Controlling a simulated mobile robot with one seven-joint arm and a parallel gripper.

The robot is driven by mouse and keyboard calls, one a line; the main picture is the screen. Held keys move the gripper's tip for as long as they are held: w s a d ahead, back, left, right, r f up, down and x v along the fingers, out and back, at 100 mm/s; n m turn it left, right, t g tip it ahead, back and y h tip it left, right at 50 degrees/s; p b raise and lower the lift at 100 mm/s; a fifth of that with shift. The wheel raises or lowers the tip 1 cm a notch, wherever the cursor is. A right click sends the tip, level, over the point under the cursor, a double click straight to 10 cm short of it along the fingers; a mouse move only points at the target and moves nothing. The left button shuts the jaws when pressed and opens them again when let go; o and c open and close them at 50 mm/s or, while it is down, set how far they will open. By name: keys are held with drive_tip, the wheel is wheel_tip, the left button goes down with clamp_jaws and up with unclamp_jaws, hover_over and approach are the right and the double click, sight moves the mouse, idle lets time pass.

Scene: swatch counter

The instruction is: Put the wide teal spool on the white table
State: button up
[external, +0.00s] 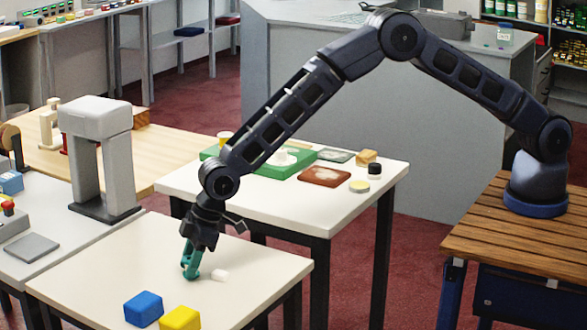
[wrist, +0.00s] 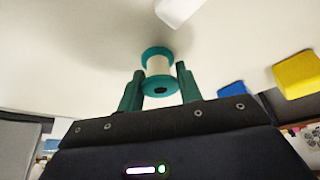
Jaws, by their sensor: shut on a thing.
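The teal spool (wrist: 158,84), with teal end flanges and a pale middle, is between the two green fingers of my gripper (wrist: 160,88) in the wrist view. My gripper (external: 190,268) is shut on it, low over the near white table (external: 100,262) in the external view. The fingers largely hide the spool there. I cannot tell whether the spool touches the tabletop.
A small white cylinder (external: 220,275) lies close to the right of my gripper. A blue block (external: 143,308) and a yellow block (external: 180,318) sit at the table's front. Another white table (external: 345,205) behind holds a green tray (external: 262,167) and small items.

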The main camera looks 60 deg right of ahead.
drive_tip(key=shift+f, duration=0.35)
drive_tip(key=o, duration=1)
drive_tip(key=shift+o, duration=0.2)
drive_tip(key=shift+r, duration=0.1)
drive_tip(key=v, duration=1.2)
drive_tip(key=shift+r, duration=0.15)
